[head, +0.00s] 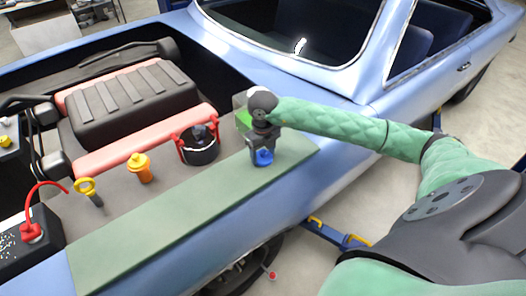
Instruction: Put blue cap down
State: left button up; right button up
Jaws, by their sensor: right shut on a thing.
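The blue cap (263,158) is at the tip of my right gripper (263,150), over the right part of the green mat (165,228) on the car's fender. My right gripper points down and is shut on the cap. The cap is at or just above the mat; I cannot tell if it touches. My left gripper is not in the head view.
An orange cap (139,167), a yellow ring-handled dipstick (88,190) and a battery with a red clamp (33,230) are farther left. The mat's left part is clear.

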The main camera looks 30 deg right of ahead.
aim_at(263, 151)
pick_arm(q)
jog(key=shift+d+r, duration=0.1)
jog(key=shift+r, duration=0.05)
pick_arm(e)
jog(key=shift+f, duration=0.1)
jog(key=o, duration=1)
jog(key=shift+c, duration=0.2)
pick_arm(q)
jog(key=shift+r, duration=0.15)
pick_arm(e)
jog(key=shift+r, duration=0.3)
jog(key=shift+r+b, duration=0.25)
jog(key=shift+b, duration=0.05)
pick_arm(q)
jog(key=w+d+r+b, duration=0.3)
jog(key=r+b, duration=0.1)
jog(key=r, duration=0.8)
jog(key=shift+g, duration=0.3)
pick_arm(e)
notch_tip(263, 151, up, 11)
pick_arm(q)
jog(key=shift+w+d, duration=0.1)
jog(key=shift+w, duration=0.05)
